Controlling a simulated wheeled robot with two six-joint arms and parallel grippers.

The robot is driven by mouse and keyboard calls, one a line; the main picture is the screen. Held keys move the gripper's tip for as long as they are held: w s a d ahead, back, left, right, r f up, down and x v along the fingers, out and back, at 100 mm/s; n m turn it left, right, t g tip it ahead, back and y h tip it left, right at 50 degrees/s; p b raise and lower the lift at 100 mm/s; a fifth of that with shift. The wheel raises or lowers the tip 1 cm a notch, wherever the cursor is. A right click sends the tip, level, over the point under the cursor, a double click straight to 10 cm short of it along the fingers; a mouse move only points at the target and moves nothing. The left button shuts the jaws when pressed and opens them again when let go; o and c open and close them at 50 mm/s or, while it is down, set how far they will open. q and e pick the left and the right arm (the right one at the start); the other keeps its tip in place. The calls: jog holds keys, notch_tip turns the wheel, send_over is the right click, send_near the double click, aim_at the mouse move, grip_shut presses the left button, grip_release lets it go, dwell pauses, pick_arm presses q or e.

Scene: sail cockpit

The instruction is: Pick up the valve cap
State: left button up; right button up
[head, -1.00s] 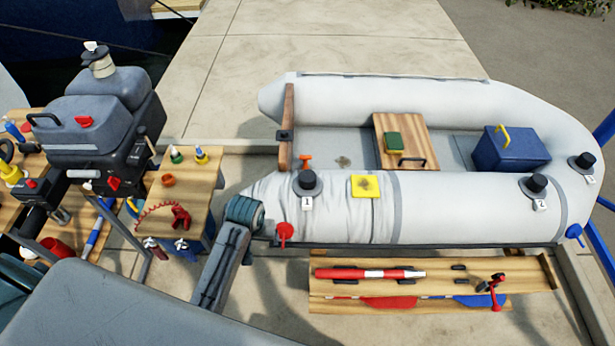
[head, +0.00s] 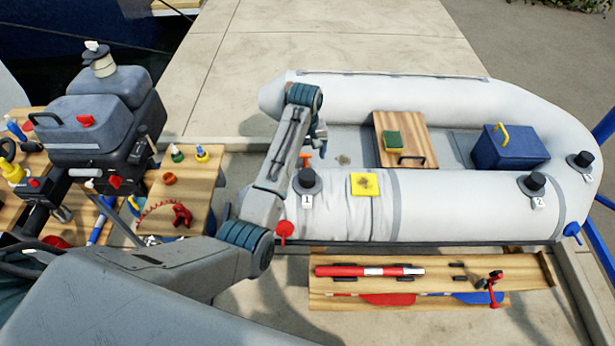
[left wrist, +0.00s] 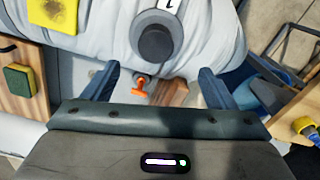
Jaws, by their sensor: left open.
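Black round caps sit on the dinghy's near tube: one marked 1 (head: 307,181), one marked 2 (head: 536,184), and another at the right end (head: 582,160). A red round piece (head: 285,230) and a blue one (head: 573,230) hang low on the tube's side. I cannot tell which piece is the valve cap. My left gripper (head: 319,138) is over the boat's inner left end, beyond the cap marked 1. In the left wrist view my open, empty fingers (left wrist: 158,78) straddle an orange T-shaped piece (left wrist: 140,84), with the black cap (left wrist: 156,42) just past them.
A wooden transom (head: 285,155) stands beside my left forearm. A yellow patch (head: 365,185) lies on the tube. A wooden seat (head: 405,140) with a green sponge and a blue box (head: 508,147) are inside the boat. A plank rack (head: 430,270) stands in front.

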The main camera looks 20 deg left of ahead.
aim_at(307, 174)
pick_arm(q)
notch_tip(307, 174, down, 4)
jog(key=shift+f, duration=0.15)
jog(key=f, duration=0.1)
jog(key=f+p, duration=0.1)
jog(key=f, duration=0.1)
jog(key=f+p, duration=0.1)
jog(key=f, duration=0.1)
jog(key=shift+w+d, duration=0.1)
jog(key=shift+d, duration=0.2)
jog(key=shift+f, duration=0.1)
jog(key=c, duration=1)
jog(key=shift+c, duration=0.3)
